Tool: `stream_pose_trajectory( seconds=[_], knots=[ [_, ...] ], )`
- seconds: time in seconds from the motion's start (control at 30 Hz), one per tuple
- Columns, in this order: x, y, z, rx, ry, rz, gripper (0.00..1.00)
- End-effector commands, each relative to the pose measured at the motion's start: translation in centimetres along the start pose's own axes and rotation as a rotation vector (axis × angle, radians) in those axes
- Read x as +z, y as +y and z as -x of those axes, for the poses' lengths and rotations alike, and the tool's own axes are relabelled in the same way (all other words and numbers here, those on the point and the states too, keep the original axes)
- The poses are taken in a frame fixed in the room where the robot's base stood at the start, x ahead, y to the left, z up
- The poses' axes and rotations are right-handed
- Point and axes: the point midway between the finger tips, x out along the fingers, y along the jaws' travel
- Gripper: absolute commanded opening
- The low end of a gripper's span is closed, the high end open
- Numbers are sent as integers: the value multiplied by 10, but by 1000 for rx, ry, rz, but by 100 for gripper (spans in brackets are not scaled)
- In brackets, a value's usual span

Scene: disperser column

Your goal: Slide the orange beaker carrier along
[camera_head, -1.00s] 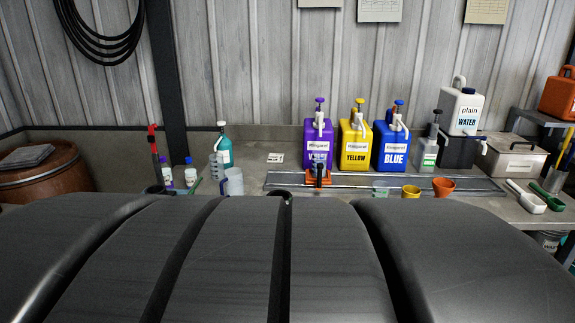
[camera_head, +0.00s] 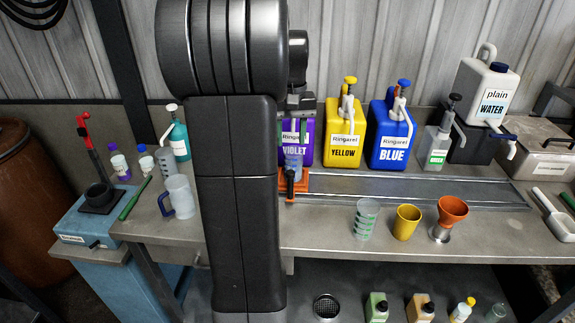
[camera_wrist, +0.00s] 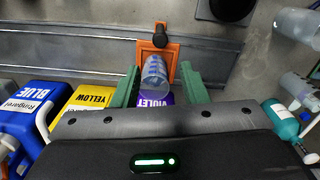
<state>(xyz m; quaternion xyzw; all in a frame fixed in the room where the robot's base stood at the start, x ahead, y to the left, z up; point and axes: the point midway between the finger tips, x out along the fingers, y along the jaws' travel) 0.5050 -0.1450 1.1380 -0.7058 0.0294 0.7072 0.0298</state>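The orange carrier (camera_head: 302,184) sits at the left end of the grey rail, in front of the violet canister (camera_head: 308,150). Its black handle (camera_head: 290,182) points toward the front. In the wrist view the orange carrier (camera_wrist: 172,47) shows with its black knob. A clear beaker with blue marks (camera_wrist: 156,74) stands at the carrier; it also shows in the head view (camera_head: 293,160). My gripper (camera_wrist: 159,72) is open, its green fingers on either side of the beaker with gaps. My arm hides part of the carrier's left side in the head view.
The rail (camera_head: 400,188) runs clear to the right. Yellow (camera_head: 345,135) and blue (camera_head: 390,138) canisters stand behind it. A clear jug (camera_head: 180,196) stands left of my arm.

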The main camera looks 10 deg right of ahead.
Motion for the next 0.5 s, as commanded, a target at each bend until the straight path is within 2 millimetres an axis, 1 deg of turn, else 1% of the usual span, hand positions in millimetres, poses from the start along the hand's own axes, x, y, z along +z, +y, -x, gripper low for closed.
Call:
stream_pose_trajectory(
  seconds=[0.17,0.5],
  knots=[
    [1,0,-22,-1,-4,0,40],
    [1,0,-94,-1,-5,0,40]
  ],
)
